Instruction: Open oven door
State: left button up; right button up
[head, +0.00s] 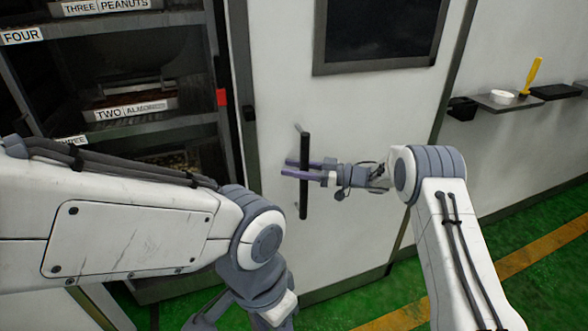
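The oven door (350,110) is a large pale panel with a dark window (382,28) and looks closed in its frame. Its handle (304,203) is a black vertical bar standing off the panel on short mounts. My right gripper (286,168) reaches in from the right, level with the middle of the handle. Its two purple fingers cross the bar, a small gap between them. I cannot tell whether they press on it. My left arm spans the lower left and bends downward. Its fingers do not show.
A dark rack (150,125) with labelled trays stands left of the door. A wall shelf (505,102) at right holds a yellow-handled tool (531,75) and a white round item (502,96). Green floor (545,262) with a yellow stripe is open at lower right.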

jog(key=s+d, duration=0.1)
jog(key=d, duration=0.9)
jog(key=shift+s+d+b, duration=0.15)
jog(key=shift+s+b, duration=0.15)
jog(key=shift+b, duration=0.15)
